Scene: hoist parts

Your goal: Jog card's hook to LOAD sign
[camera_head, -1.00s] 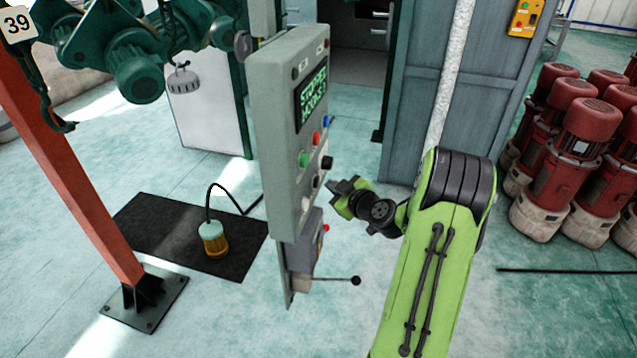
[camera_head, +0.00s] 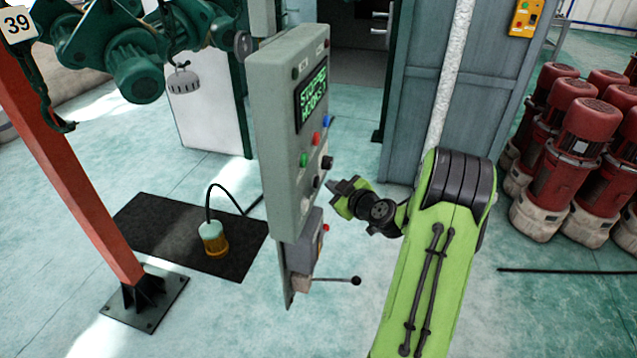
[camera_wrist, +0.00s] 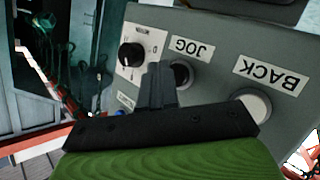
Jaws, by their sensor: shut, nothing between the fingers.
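The grey control panel (camera_head: 285,130) stands mid-view with a green-lit display (camera_head: 312,95); it reads STOPPED above a HOOK line whose number I cannot read surely. My gripper (camera_head: 345,188) is shut and empty, just right of the panel's button face. In the wrist view my gripper's fingertips (camera_wrist: 160,75) are by the dark JOG button (camera_wrist: 181,73), partly covering it; I cannot tell whether they touch. The JOG label (camera_wrist: 191,48) appears upside down. The card numbered 39 (camera_head: 17,23) is at top left, and a dark hook (camera_head: 58,125) hangs below it. No LOAD sign shows.
A white BACK button (camera_wrist: 253,104) and a black selector knob (camera_wrist: 130,55) flank JOG. A lever (camera_head: 355,281) sticks out below the panel. A red post (camera_head: 75,160) and a yellow lamp on a black mat (camera_head: 160,215) are left. Red motors (camera_head: 575,150) stand right.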

